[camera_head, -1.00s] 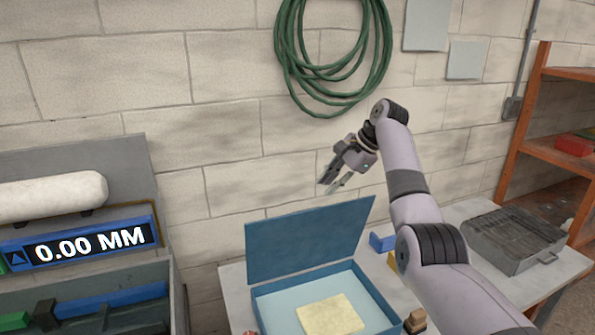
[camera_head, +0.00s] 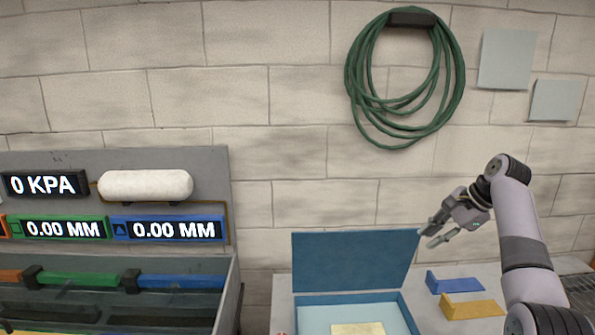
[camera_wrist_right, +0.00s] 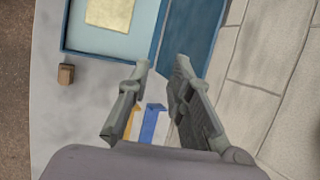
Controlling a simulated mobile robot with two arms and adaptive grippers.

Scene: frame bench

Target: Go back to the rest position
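My right gripper (camera_head: 436,236) is raised at the right of the head view, just right of the upper edge of a blue open lid. Its two fingers are apart with nothing between them. In the right wrist view the right gripper (camera_wrist_right: 160,80) also shows its fingers spread and empty. My left gripper is in neither view.
An open blue box (camera_head: 410,318) with a pale yellow block (camera_head: 358,329) stands on the table below. Blue (camera_head: 453,284) and yellow (camera_head: 472,308) brackets lie right of it. A gauge bench (camera_head: 215,190) stands left. A green hose (camera_head: 359,75) hangs on the wall.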

